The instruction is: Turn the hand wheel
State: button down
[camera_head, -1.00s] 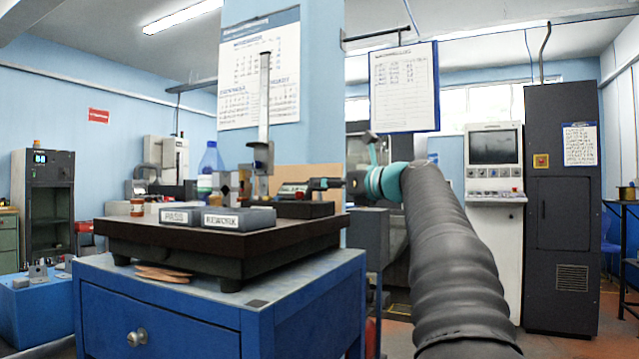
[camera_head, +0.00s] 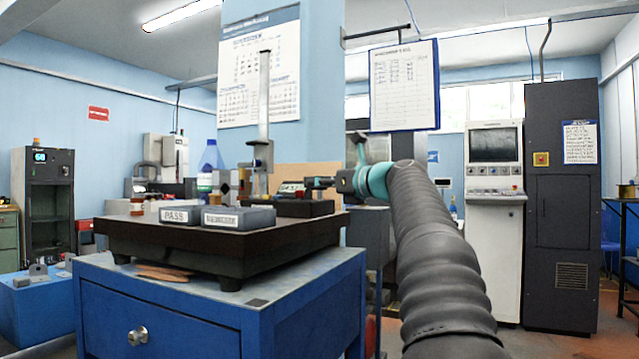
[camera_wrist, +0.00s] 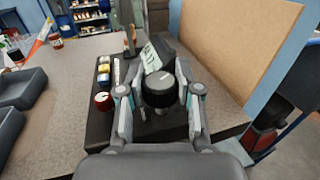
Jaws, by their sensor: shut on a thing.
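The hand wheel (camera_wrist: 158,90) is a black round knob with a pale line on its face, in the middle of the wrist view. My gripper (camera_wrist: 157,98) is shut on it, with one finger on each side of the knob. Behind the knob is a dark device with a pale lettered label (camera_wrist: 150,55). In the head view my gripper (camera_head: 325,183) reaches in from the right to the device on the dark plate (camera_head: 180,248). The wheel is too small there to make out its turn.
Two grey trays marked PASS (camera_head: 174,216) and REWORK (camera_head: 238,217) stand at the plate's front. The blue cabinet (camera_head: 190,320) carries the plate. A tan board (camera_wrist: 240,50) stands to the right of the wheel in the wrist view.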

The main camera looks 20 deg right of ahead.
jog(key=shift+a+m+h, duration=0.1)
jog(key=shift+m+h, duration=0.2)
jog(key=shift+h, duration=0.2)
jog(key=m+h+p, duration=0.1)
jog(key=h, duration=0.1)
jog(key=m+t+h+p, duration=0.1)
jog(key=h, duration=0.1)
jog(key=shift+r+m, duration=0.2)
jog(key=shift+m, duration=0.1)
jog(key=shift+f+m+h+p, duration=0.1)
jog(key=shift+m+h+p, duration=0.7)
jog(key=shift+h, duration=0.6)
jog(key=shift+m+h, duration=0.8)
jog(key=shift+h, duration=0.3)
jog(key=c, duration=0.7)
grip_release()
jog(key=shift+c, duration=0.2)
jog(key=s+a, duration=0.2)
jog(key=s, duration=1)
jog(key=shift+w, duration=0.1)
